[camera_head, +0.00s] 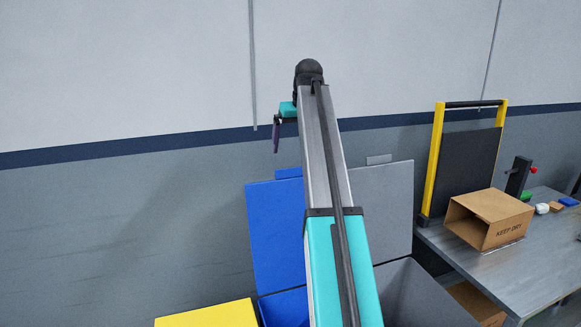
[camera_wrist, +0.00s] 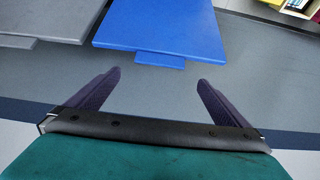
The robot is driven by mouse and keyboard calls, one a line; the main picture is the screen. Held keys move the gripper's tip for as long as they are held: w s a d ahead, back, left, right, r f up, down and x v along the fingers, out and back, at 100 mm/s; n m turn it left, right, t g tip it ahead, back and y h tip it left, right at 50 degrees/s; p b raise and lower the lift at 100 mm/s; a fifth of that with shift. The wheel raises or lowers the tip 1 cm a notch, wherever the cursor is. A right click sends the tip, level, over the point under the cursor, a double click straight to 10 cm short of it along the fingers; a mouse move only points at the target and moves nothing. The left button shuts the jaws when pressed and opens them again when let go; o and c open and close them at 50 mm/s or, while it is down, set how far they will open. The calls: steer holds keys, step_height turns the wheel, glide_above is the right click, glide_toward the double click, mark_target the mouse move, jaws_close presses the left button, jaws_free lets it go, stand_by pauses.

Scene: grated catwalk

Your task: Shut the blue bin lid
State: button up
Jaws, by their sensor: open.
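The blue bin lid (camera_head: 272,235) stands open and upright near the wall, behind the blue bin (camera_head: 285,309). My arm covers the lid's right part and most of the bin. In the wrist view the blue lid (camera_wrist: 165,25) is at the top centre, its small tab (camera_wrist: 160,59) pointing at my gripper. My gripper (camera_wrist: 160,77) is open and empty, its two dark fingers apart on either side of the tab's line. In the head view my gripper (camera_head: 276,143) hangs above the lid's top edge, with a visible gap.
A grey lid (camera_head: 388,205) stands open over a grey bin (camera_head: 425,298) to the right. A yellow lid (camera_head: 207,314) lies flat at the lower left. A workbench (camera_head: 490,262) with a cardboard box (camera_head: 485,235) is at the right. The wall (camera_head: 130,215) rises close behind the lids.

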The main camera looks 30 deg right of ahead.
mark_target(291, 170)
steer(key=p+x, duration=0.2)
steer(key=x, duration=0.9)
steer(key=shift+f+p, duration=0.2)
steer(key=shift+p, duration=0.1)
steer(key=c, duration=0.9)
steer(key=shift+a, duration=0.2)
steer(key=c, duration=0.3)
steer(key=shift+d, duration=0.15)
